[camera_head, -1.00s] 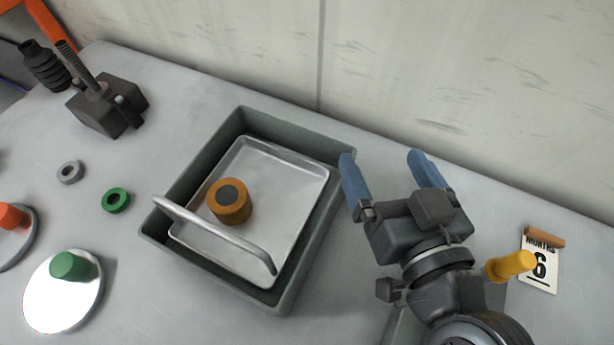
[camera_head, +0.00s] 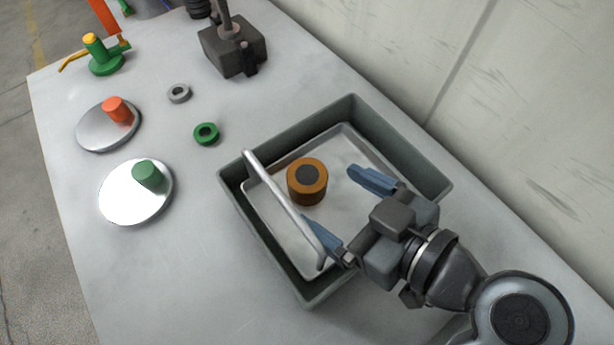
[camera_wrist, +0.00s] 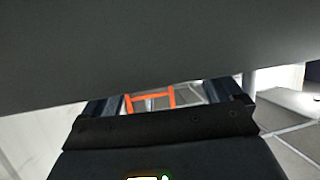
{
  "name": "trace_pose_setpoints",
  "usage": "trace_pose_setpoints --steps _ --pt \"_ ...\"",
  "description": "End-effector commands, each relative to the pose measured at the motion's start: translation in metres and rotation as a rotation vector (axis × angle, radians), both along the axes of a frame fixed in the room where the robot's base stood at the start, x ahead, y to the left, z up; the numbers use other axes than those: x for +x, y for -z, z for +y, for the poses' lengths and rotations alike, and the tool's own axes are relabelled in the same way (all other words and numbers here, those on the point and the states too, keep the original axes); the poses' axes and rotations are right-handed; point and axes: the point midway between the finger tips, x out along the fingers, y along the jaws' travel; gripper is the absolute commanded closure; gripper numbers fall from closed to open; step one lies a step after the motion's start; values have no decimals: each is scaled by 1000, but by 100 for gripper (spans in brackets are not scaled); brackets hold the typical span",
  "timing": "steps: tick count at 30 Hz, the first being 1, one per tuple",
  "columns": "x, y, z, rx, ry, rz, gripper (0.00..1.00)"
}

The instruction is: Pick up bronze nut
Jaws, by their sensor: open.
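The bronze nut (camera_head: 307,190), an orange-brown cylinder with a dark centre, stands on the metal tray (camera_head: 345,150) inside a grey-green bin (camera_head: 237,192). My gripper (camera_head: 338,204) is open and empty, over the right part of the bin in the head view. Its two blue fingers point left toward the nut. One fingertip shows to the right of the nut, the other below it, close to the tray's handle bar (camera_head: 275,200). I cannot tell the gripper's height above the tray. The wrist view shows mostly dark gripper parts, and the nut cannot be made out there.
A green ring (camera_head: 206,133) and a grey ring (camera_head: 179,93) lie left of the bin. Two round plates with a green peg (camera_head: 149,175) and a red peg (camera_head: 117,108) stand farther left. A dark screw jack (camera_head: 233,47) stands at the back, near the wall.

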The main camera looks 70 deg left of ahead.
Motion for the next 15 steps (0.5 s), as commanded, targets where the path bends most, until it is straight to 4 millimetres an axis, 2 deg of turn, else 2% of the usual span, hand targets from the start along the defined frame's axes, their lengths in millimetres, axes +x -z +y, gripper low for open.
trace_pose_setpoints --steps 9,15 --pt "-11 16 38 0 -2 1 8" --pt "-14 18 46 0 2 0 8"
